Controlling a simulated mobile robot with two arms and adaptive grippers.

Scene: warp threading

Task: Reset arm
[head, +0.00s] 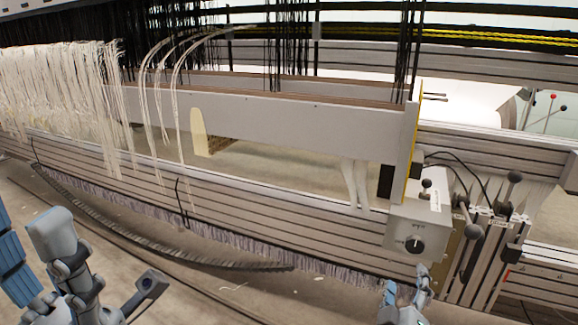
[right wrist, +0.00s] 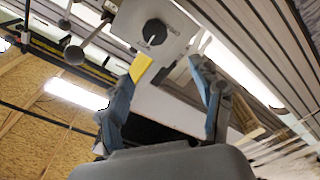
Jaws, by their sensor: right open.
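My right gripper (head: 404,284) is at the bottom of the head view, just below the grey control box (head: 417,236) with its round black knob. In the right wrist view, the two blue fingers of the right gripper (right wrist: 168,76) stand wide apart with nothing held. The control box (right wrist: 178,22) and knob lie beyond the fingertips there; I cannot tell the exact gap. Parts of my left arm and gripper (head: 150,287) show at the lower left of the head view. Its fingers are not clear enough to judge, and no held thing shows.
White warp threads (head: 60,85) hang at the left, and a few loose strands arch over the long pale beam (head: 290,118). Levers with black ball knobs (head: 515,177) and cables stand right of the box. A dark curved strip (head: 150,238) hangs along the lower rail.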

